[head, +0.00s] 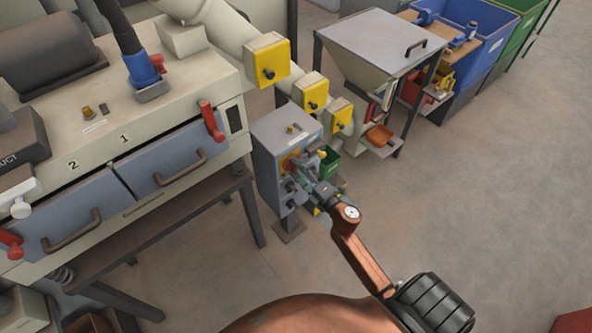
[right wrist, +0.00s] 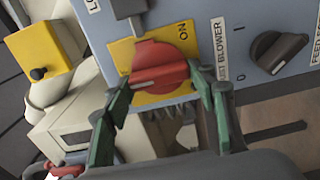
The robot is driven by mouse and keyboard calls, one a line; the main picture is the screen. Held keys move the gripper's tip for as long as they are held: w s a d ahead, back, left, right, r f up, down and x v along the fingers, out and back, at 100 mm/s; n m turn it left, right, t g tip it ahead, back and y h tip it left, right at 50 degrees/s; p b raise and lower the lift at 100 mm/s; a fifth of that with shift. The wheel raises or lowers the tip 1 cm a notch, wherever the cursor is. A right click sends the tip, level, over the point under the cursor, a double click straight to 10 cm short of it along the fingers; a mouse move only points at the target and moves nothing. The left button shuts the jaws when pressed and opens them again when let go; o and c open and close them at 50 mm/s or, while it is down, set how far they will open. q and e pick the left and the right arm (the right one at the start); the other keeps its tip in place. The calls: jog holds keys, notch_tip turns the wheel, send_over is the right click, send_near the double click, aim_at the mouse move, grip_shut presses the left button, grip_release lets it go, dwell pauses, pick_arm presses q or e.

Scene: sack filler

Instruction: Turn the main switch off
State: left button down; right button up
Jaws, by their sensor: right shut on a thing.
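The main switch is a red rotary knob (right wrist: 158,72) on a yellow plate (right wrist: 125,52) marked ON, on the face of a grey control box (head: 272,140). In the right wrist view the knob's bar, with a white line toward its left end, lies roughly across the picture. The ON mark is at the plate's upper right. My right gripper (head: 302,167) is at the box's front, its green fingers (right wrist: 165,100) on either side of the knob and shut on it. In the head view the gripper partly covers the knob. My left gripper is not in view.
A black knob (right wrist: 278,50) sits beside the switch, by a label ending in BLOWER. A cream machine (head: 110,110) with grey drawers stands left. Yellow boxes (head: 267,62) line the pipe behind; a hopper (head: 375,45) stands beyond. The floor (head: 480,180) at right is clear.

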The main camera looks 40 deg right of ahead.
dwell(0.5)
jog(key=o, duration=1.2)
jog(key=shift+c, duration=0.2)
jog(key=s, duration=1.2)
jog(key=shift+d, duration=0.45)
